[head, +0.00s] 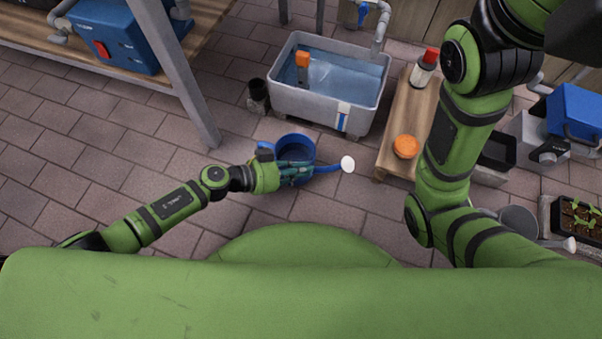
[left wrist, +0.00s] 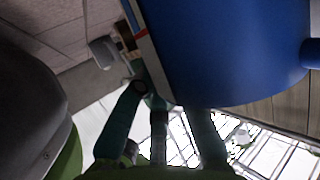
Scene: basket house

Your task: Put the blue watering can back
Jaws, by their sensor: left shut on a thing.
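The blue watering can (head: 297,147) is in front of me in the head view, with its open top up. Its spout points right and ends in a white rose (head: 347,164). My left gripper (head: 293,172) is shut on the can at its near side. In the left wrist view the can's blue wall (left wrist: 235,50) fills the upper right, close against the green fingers (left wrist: 160,105). The exact grip point is hidden. The can looks held above the paving, but the height is hard to judge. My right arm rises at the right; its gripper does not show.
A grey water tub (head: 290,103) with an orange-topped item stands beyond the can. A low wooden bench (head: 390,150) with an orange lid (head: 406,146) stands to its right. A workbench (head: 185,45) with a blue box (head: 120,35) is at upper left. Paving at left is clear.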

